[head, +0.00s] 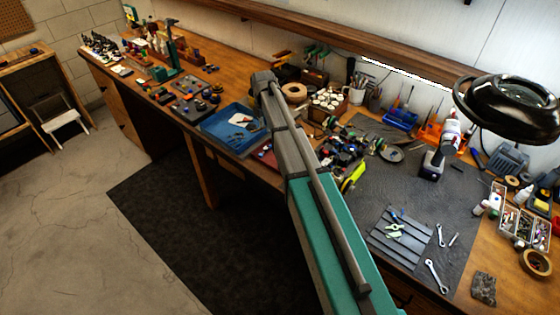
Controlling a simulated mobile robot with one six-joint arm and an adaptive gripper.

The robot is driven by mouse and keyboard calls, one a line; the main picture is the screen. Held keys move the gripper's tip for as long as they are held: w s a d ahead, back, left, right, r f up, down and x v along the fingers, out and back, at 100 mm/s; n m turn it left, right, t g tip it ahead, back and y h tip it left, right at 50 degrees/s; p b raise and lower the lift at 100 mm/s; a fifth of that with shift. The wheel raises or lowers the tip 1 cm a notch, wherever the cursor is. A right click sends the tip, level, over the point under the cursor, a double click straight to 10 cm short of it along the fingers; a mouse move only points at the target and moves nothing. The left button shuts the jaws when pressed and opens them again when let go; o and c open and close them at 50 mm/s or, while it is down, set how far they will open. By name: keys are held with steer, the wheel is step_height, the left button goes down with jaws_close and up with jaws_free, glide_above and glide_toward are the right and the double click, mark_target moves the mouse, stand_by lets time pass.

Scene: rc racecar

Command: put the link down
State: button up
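My teal and grey arm reaches up across the middle of the workbench (520,240). Its far joint stands over the bench near the blue tray. My gripper does not show, so what it holds cannot be seen. I cannot pick out the link with certainty. A small thin metal piece (454,240) lies on the grey mat (385,190) at the right. Two silver wrench-shaped tools (436,277) lie near it. The arm hides part of the bench behind it.
A blue tray (222,137) with small items sits left of my arm. A partly built car (345,150) lies to its right. A slatted grey plate (399,238), a drill (442,150) and a black lamp (508,105) stand farther right. Part of the mat is clear.

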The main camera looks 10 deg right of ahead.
steer(key=s+d+m, duration=0.1)
steer(key=s+m, duration=2.3)
steer(key=s, duration=0.6)
steer(key=shift+m, duration=0.3)
steer(key=shift+w, duration=0.1)
stand_by(0.4)
